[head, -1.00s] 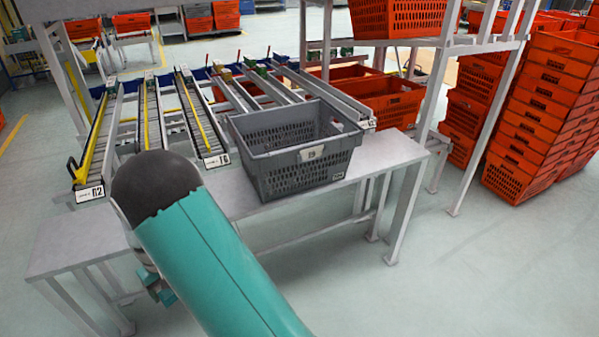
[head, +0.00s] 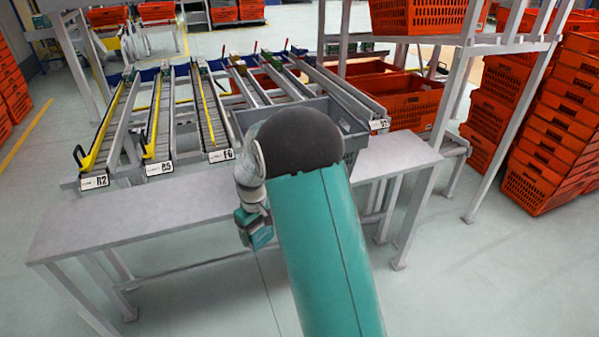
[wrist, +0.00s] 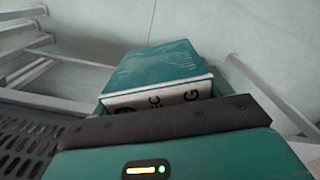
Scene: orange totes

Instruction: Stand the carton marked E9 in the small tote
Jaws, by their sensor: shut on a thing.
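My gripper (wrist: 165,118) is shut on a teal carton (wrist: 165,65) in the wrist view. The carton has a white band with dark lettering, partly covered by the gripper's dark edge, so I cannot read a full E9 mark. The small grey tote (head: 355,143) stands on the bench in the head view, mostly hidden behind my arm. Its perforated grey wall also shows at the lower left of the wrist view (wrist: 28,148), beside the carton and apart from it.
A grey bench (head: 130,235) has clear room left of the tote. Labelled roller lanes (head: 160,120) run behind it. Orange totes (head: 400,100) fill a rack at the back right, with tall orange stacks (head: 555,120) further right.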

